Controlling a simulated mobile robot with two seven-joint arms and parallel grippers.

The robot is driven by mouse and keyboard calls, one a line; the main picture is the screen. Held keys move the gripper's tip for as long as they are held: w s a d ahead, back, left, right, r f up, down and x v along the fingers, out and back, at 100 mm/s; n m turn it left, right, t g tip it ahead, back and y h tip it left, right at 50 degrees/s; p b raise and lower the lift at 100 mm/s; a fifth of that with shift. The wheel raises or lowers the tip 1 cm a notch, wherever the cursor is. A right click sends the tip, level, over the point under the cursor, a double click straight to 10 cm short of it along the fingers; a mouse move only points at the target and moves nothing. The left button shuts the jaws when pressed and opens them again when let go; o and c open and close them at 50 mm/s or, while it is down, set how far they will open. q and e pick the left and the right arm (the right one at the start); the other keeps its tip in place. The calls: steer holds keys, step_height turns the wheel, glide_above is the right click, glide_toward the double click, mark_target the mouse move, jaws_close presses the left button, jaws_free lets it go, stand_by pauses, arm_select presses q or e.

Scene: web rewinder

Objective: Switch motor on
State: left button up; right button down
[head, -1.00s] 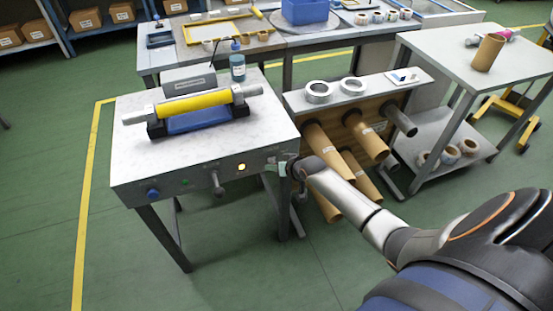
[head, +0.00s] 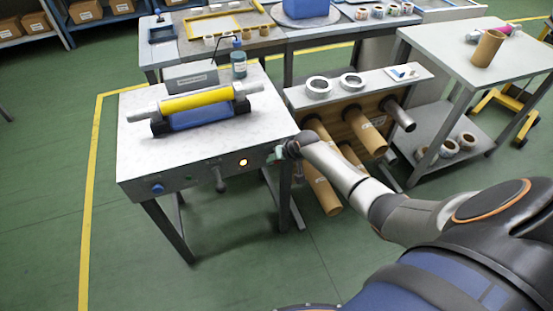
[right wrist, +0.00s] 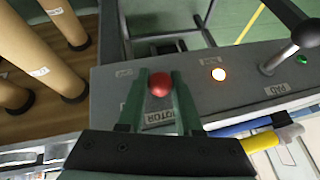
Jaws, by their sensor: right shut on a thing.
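The grey rewinder table (head: 135,140) has a front panel with a motor switch at its right end. The switch's red ball knob (right wrist: 160,85) shows in the right wrist view, beside a label reading MOTOR. My right gripper (right wrist: 160,80) is shut on this red knob, one green finger on each side. In the head view my right gripper (head: 276,154) is at the right end of the panel and hides the knob. An orange lamp (head: 243,162) beside it is lit. My left gripper is not in view.
A lever with a round knob (right wrist: 306,34), a green button (right wrist: 302,59) and a blue button (head: 157,188) are on the same panel. A yellow roller (head: 200,99) lies on the table. A rack with cardboard tubes (head: 322,185) stands close to the right, behind my arm.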

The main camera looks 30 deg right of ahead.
steer(key=c, duration=0.6)
jaws_free()
steer(key=shift+p+v, duration=1.55)
steer(key=shift+v, duration=4.7)
steer(key=s+a+f+n+t, duration=0.1)
steer(key=s+a+f+n, duration=0.1)
steer(key=s+a, duration=0.4)
steer(key=s+a+f+n+y, duration=0.1)
steer(key=s+a+f+n, duration=0.1)
steer(key=s+a, duration=0.4)
steer(key=s+a+f+n+t, duration=0.1)
steer(key=s+a+f+n, duration=0.1)
steer(key=s+a, duration=0.4)
steer(key=shift+s+a+f+t+y, duration=0.15)
steer(key=shift+s+f, duration=0.3)
steer(key=shift+s, duration=0.2)
steer(key=shift+s+a+f+t+y, duration=0.15)
steer(key=shift+s+f, duration=0.25)
steer(key=shift+s, duration=0.2)
